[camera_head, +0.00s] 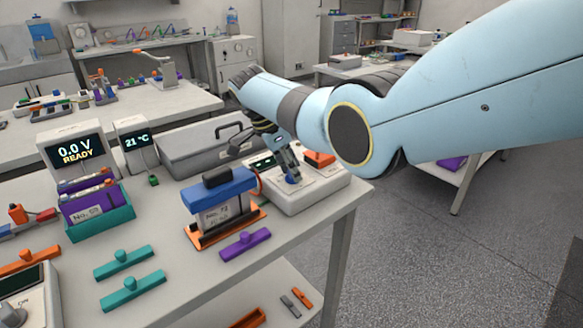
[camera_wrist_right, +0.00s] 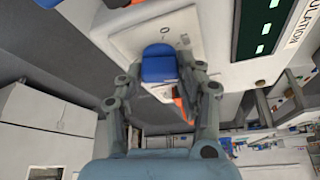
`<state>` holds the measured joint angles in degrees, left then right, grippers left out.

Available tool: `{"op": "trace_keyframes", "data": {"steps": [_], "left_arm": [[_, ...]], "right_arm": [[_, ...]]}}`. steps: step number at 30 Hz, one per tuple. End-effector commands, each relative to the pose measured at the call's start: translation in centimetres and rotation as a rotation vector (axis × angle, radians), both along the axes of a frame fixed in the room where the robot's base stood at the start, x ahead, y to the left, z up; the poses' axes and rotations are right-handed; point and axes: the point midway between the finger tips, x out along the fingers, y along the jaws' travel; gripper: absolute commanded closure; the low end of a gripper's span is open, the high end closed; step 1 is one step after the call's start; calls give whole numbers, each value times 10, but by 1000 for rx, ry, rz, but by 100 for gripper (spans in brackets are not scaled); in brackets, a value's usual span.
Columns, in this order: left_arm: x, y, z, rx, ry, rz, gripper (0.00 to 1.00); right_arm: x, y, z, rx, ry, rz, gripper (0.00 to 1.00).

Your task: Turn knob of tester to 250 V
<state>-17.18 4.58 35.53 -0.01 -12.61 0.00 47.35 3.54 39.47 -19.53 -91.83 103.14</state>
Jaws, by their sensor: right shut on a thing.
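The tester is a white box (camera_head: 325,190) at the right end of the near table. In the right wrist view its white panel (camera_wrist_right: 120,40) fills the top, with a dark green display (camera_wrist_right: 262,30) and the lettering "INSULATION". The blue knob (camera_head: 292,180) stands on its top face; it also shows in the wrist view (camera_wrist_right: 160,64). My right gripper (camera_head: 290,172) reaches down from above and is shut on the blue knob, a finger on each side of it. A "0" mark shows beside the knob; I cannot read a 250 V mark. My left gripper is out of view.
A battery holder with a blue top (camera_head: 218,190) stands left of the tester. A grey toolbox (camera_head: 190,150) is behind it. A purple bar (camera_head: 245,243) and teal bars (camera_head: 132,290) lie in front. A display (camera_head: 72,150) reads 0.0 V READY.

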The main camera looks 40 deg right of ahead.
Motion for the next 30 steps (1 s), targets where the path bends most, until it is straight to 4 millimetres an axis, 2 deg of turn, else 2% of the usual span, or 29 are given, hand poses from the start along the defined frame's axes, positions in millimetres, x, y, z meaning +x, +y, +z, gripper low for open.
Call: {"op": "trace_keyframes", "data": {"steps": [1,6,14,17,20,30], "left_arm": [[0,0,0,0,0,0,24],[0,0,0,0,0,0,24],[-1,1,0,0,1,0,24],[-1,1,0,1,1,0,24],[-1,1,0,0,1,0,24],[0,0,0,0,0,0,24]], "right_arm": [[0,0,0,1,-1,0,62],[0,0,0,1,-1,1,40],[0,0,1,1,-1,1,40],[2,3,6,0,-3,2,40],[4,9,20,1,-6,3,40],[11,36,88,2,-5,3,40]]}}
